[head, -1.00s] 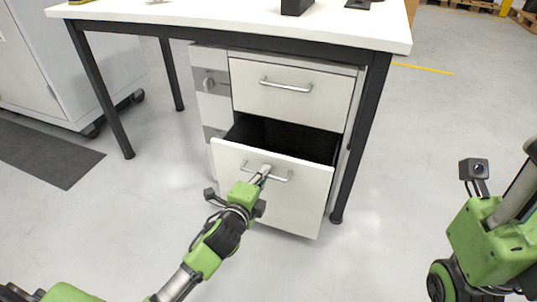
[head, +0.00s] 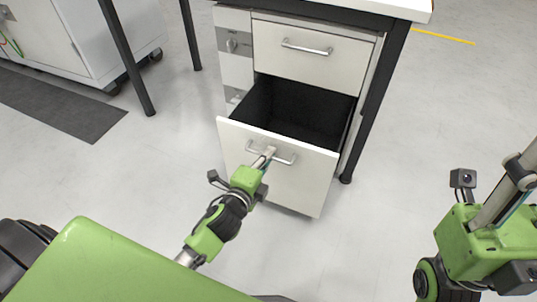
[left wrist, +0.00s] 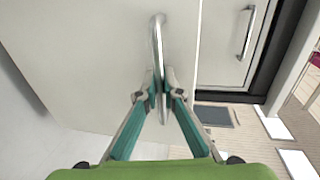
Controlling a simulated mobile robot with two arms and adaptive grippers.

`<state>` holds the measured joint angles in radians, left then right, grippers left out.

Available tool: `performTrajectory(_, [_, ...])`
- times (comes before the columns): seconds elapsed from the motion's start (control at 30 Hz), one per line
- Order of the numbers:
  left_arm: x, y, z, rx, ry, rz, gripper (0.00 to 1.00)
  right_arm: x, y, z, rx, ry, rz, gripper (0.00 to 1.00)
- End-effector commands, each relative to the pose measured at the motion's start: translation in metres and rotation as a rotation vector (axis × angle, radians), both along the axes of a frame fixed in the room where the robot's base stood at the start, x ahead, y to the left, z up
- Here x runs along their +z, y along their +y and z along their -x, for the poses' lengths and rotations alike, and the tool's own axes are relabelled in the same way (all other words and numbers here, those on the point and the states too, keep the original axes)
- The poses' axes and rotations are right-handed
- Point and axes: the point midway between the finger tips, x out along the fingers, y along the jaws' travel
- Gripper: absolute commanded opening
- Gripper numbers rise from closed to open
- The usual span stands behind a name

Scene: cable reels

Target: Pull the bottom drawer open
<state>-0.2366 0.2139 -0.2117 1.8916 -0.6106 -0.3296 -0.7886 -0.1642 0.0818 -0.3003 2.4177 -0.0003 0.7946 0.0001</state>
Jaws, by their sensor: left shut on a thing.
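The bottom drawer (head: 305,185) of the white cabinet stands well open, and its dark interior (head: 300,112) looks empty. Its curved metal handle (head: 287,160) is on the front face. My left gripper (head: 268,156) is shut on this handle. In the left wrist view, the two teal fingers (left wrist: 161,92) close around the handle bar (left wrist: 157,40) against the white drawer front (left wrist: 90,55). My right arm shows at the right edge of the head view, but its fingers are out of view.
The top drawer (head: 310,58) is closed, above the open one. Black table legs (head: 375,100) stand close beside the cabinet. A grey cabinet on wheels (head: 95,40) and a dark mat (head: 60,105) are at the left. The floor right of the drawer is clear.

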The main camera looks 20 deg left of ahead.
Motion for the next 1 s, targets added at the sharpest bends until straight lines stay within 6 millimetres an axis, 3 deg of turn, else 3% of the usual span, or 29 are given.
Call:
performTrajectory(0.07, [-0.001,0.000,0.000,0.000,0.002,0.000,0.00,0.000,0.000,0.000,0.000,0.000,0.000,0.40])
performTrajectory(0.1, [-0.001,0.000,0.000,0.000,0.002,0.000,0.14,0.000,0.000,0.000,0.000,0.000,0.000,0.40])
performTrajectory(0.53, [0.001,0.000,0.007,0.000,0.002,0.000,0.14,0.001,0.000,0.000,-0.001,-0.001,0.002,0.40])
performTrajectory(1.0, [0.017,0.004,0.092,0.002,0.004,0.000,0.14,0.000,0.000,0.000,0.000,0.000,0.001,0.40])
